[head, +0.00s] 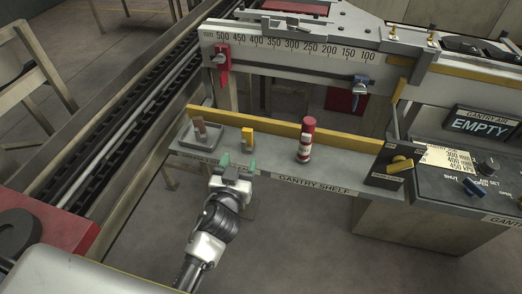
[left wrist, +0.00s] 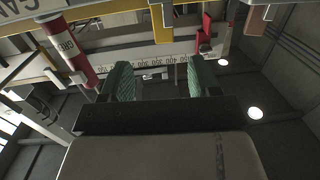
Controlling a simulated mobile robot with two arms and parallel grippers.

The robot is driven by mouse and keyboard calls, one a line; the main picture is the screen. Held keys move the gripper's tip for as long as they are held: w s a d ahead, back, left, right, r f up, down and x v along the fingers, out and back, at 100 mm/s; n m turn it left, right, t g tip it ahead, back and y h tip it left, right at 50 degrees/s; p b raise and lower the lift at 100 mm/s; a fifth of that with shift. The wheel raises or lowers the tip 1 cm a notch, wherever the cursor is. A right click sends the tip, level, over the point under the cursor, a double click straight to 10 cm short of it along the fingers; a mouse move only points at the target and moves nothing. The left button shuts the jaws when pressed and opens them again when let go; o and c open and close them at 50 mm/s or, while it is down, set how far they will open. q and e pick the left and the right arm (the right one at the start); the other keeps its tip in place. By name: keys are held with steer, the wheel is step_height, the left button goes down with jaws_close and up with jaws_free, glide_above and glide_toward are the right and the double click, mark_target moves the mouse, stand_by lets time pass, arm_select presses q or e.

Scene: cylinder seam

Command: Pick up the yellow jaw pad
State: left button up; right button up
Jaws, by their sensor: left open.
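The yellow jaw pad (head: 247,135) stands on the grey gantry shelf (head: 331,170), close to the yellow back strip. It also shows at the top of the left wrist view (left wrist: 161,22). My left gripper (head: 238,166) has green fingertips and is at the shelf's front edge, just in front of the pad. Its two fingers stand apart with nothing between them in the left wrist view (left wrist: 160,68). The pad lies beyond the fingertips, roughly in line with the gap. My right gripper is in neither view.
A grey tray (head: 181,137) with a brown pad (head: 200,129) is left of the yellow pad. A red and white cylinder (head: 304,142) stands to its right. A ruled beam (head: 290,48) with red (head: 222,62) and blue (head: 360,91) clamps runs above the shelf.

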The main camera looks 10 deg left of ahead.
mark_target(246, 132)
arm_select(q)
steer(key=w, duration=0.1)
steer(key=w+r, duration=0.1)
steer(key=w, duration=0.1)
steer(key=w+p, duration=0.1)
steer(key=w, duration=0.1)
steer(key=shift+a+r, duration=0.25)
steer(key=shift+r, duration=0.05)
steer(key=shift+w, duration=0.9)
steer(key=w, duration=0.4)
steer(key=shift+a+f+p, duration=0.2)
steer(key=shift+f+p, duration=0.1)
steer(key=shift+p, duration=0.05)
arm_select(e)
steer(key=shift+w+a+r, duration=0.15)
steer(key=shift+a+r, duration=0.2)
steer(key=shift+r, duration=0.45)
arm_select(q)
steer(key=shift+c, duration=0.2)
steer(key=c, duration=1)
steer(key=shift+r, duration=0.15)
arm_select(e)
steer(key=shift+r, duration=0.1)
